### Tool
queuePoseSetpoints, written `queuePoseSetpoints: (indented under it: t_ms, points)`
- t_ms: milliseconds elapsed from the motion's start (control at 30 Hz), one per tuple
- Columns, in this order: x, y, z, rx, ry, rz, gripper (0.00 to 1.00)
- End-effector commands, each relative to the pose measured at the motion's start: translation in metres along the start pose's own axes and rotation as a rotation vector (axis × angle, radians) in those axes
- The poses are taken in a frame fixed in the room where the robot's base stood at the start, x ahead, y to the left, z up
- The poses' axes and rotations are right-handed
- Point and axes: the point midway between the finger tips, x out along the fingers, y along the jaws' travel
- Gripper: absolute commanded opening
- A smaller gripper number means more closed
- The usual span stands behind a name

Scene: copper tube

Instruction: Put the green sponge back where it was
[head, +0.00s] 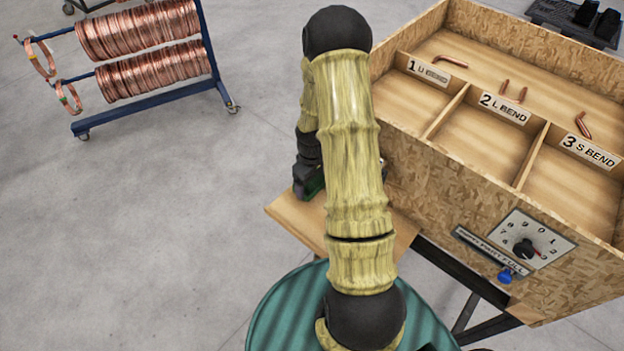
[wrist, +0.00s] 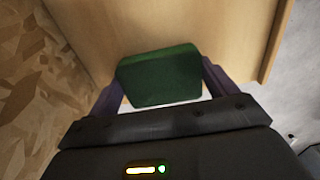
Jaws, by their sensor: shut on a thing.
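My gripper (wrist: 162,88) is shut on the green sponge (wrist: 160,75), with one finger on each side of it in the wrist view. The sponge is in front of a pale wooden board (wrist: 235,30); I cannot tell whether it touches it. In the head view my gripper (head: 309,187) is mostly behind my arm, low over the small wooden shelf (head: 290,215) on the side of the chipboard box. Only a dark green sliver of the sponge shows there.
A blue rack (head: 150,108) of copper coils stands far left; the floor between is clear.

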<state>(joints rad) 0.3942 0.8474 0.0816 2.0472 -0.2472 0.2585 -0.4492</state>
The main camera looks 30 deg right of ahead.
Motion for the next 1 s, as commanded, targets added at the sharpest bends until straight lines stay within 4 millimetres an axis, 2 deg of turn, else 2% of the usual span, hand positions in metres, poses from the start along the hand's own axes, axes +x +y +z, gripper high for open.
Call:
queuePoseSetpoints:
  t_ms: [167,200,267,300,667,867,1000]
  points:
    - [0.003,-0.002,-0.001,-0.003,0.0,0.0,0.6]
    - [0.004,-0.002,-0.001,-0.004,0.0,0.0,0.87]
    - [0.003,-0.002,-0.001,-0.004,0.0,0.0,0.98]
    - [0.003,-0.002,-0.001,-0.004,0.0,0.0,1.0]
    - [-0.004,0.001,0.0,0.002,0.001,0.001,1.0]
    - [-0.024,0.001,0.0,0.004,0.003,0.002,1.0]
    - [-0.045,0.001,0.0,0.003,0.004,0.003,1.0]
